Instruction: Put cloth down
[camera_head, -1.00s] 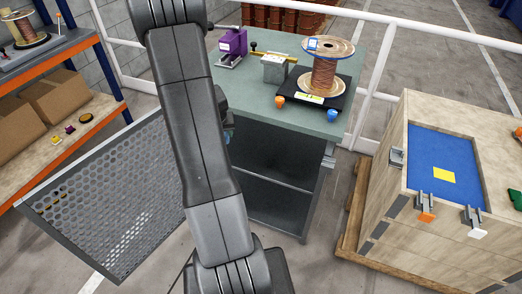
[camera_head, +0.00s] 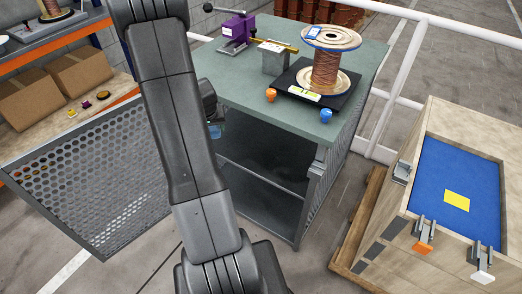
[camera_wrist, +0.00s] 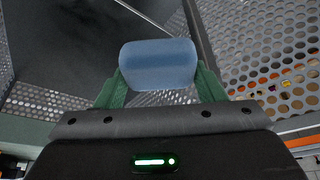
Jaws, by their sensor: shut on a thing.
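My gripper (camera_wrist: 158,78) has green fingers and is shut on a smooth, rounded light-blue thing (camera_wrist: 158,62), which I take to be the cloth. It spans the gap between the fingers in the wrist view. In the head view my arm hides most of the gripper, and only a small blue bit (camera_head: 215,132) shows beside the arm. This bit is in front of the near left side of the green-topped workbench (camera_head: 240,95). I cannot tell whether the held thing touches anything.
The bench top holds a purple vise (camera_head: 237,30), a grey metal block (camera_head: 274,62) and a copper spool (camera_head: 326,68) on a black base. A perforated panel (camera_head: 85,185) stands left. A wooden crate (camera_head: 385,235) with a blue top panel (camera_head: 450,218) stands right.

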